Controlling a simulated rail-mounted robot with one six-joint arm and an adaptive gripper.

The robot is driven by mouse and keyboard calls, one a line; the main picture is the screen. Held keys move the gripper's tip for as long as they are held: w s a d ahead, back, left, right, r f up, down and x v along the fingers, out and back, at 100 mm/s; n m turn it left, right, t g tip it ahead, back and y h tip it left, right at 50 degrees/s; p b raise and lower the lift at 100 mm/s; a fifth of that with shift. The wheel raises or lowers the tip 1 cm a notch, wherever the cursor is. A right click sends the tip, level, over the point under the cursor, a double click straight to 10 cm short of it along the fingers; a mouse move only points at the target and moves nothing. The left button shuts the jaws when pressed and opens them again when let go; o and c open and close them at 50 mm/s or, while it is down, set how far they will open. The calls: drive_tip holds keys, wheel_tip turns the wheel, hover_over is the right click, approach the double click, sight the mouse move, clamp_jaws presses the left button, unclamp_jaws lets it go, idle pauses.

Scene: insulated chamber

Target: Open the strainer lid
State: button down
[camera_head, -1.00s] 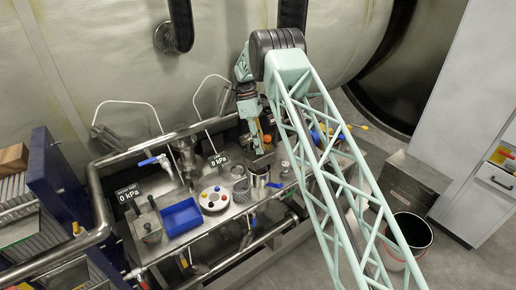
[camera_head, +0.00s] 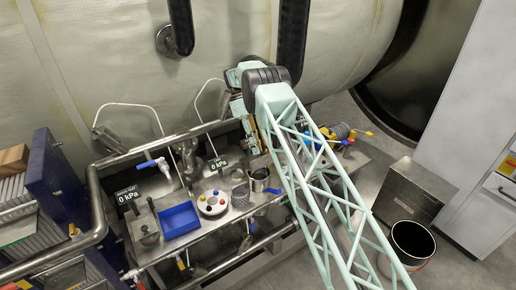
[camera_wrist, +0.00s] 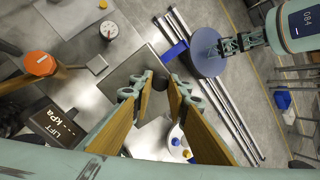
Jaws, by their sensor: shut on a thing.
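My gripper (camera_wrist: 160,80) reaches down over the steel bench in the wrist view, its two wood-coloured fingers close together at the tips. It is shut on a small dark piece between the tips, seemingly part of the strainer lid; the fingers hide much of it and its outline is unclear. A flat grey metal plate lies behind the tips. In the head view my gripper (camera_head: 252,142) is at the back of the bench, mostly hidden by my arm. The lid cannot be made out there. A mesh basket (camera_head: 240,195) and a metal cup (camera_head: 259,179) stand in front.
A blue tray (camera_head: 180,219) and a white disc with coloured knobs (camera_head: 212,202) are left of the basket. A blue-handled valve (camera_head: 152,163) and pressure display (camera_head: 218,163) stand behind. An orange-capped knob (camera_wrist: 40,63) is left in the wrist view. A bucket (camera_head: 412,240) stands right.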

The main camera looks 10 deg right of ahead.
idle(0.4)
drive_tip(key=c, duration=2.5)
unclamp_jaws()
drive_tip(key=shift+r, duration=0.15)
wheel_tip(320, 180, up, 10)
drive_tip(key=shift+c, duration=0.7)
